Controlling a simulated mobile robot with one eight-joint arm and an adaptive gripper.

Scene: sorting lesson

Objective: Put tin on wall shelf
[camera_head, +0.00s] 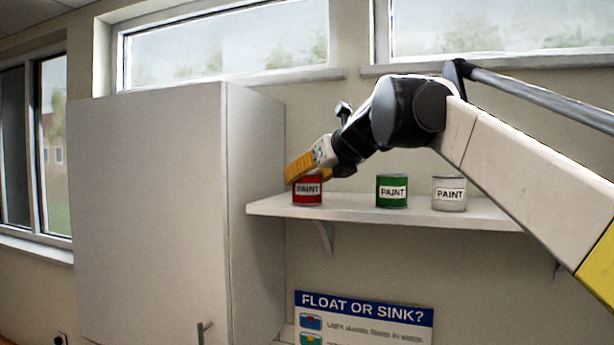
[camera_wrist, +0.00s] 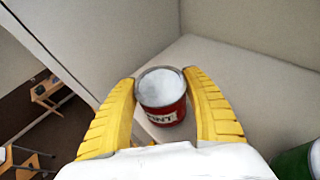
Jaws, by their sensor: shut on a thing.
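A red tin (camera_head: 307,193) labelled PAINT stands upright at the left end of the white wall shelf (camera_head: 350,211). My gripper (camera_head: 308,176) comes down on it from above, its yellow fingers around the tin's upper part. In the wrist view the red tin (camera_wrist: 162,97), with its pale lid, sits between the two yellow fingers of my gripper (camera_wrist: 165,92). The tin's base appears to rest on the shelf (camera_wrist: 235,75); I cannot tell whether it fully bears on it.
A green tin (camera_head: 392,191) and a white tin (camera_head: 449,193) stand on the shelf to the right. The green one also shows in the wrist view (camera_wrist: 296,164). A tall grey cabinet (camera_head: 150,200) stands close on the left. A poster (camera_head: 364,318) hangs below.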

